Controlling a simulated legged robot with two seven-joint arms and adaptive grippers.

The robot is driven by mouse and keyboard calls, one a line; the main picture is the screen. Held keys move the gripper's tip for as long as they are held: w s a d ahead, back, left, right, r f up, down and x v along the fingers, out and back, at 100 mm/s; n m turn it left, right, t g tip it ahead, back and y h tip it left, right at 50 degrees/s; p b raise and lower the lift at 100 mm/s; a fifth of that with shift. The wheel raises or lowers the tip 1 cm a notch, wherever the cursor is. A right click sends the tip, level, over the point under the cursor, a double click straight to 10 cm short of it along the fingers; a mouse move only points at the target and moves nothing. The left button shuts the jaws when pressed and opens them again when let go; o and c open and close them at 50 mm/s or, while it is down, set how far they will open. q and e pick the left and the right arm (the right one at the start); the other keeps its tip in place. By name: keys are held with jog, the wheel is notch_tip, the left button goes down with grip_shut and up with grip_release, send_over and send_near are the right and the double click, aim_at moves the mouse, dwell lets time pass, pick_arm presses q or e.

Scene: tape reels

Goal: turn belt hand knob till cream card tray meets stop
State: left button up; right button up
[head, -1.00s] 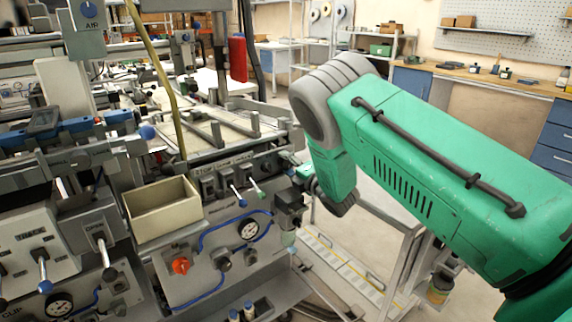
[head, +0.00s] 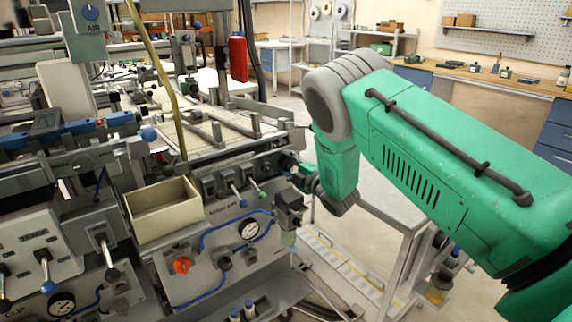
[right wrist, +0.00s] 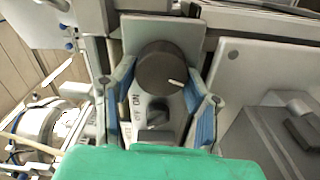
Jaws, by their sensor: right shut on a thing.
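In the right wrist view my right gripper (right wrist: 163,88) has its blue-padded fingers on either side of a round black knob (right wrist: 158,66) with a white pointer mark, and is shut on it. In the head view this gripper (head: 290,165) is at the right front corner of the machine, partly hidden by my green arm. An open cream tray-like box (head: 150,226) stands at the machine's front. Flat cream surfaces (head: 190,133) lie between rails on its bed. I cannot tell which is the card tray, nor pick out its stop. My left gripper is out of view.
Levers (head: 238,196) stick out close to my right gripper. A grey stand (head: 395,225) is beneath my right arm. Floor is clear behind it.

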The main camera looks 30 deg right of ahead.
jog(key=shift+s+d+f, duration=0.1)
jog(key=shift+d+f, duration=0.05)
jog(key=shift+d, duration=0.05)
jog(key=o, duration=1.1)
jog(key=shift+o, duration=0.2)
jog(key=s, duration=0.8)
jog(key=shift+d, duration=0.4)
jog(key=shift+f, duration=0.1)
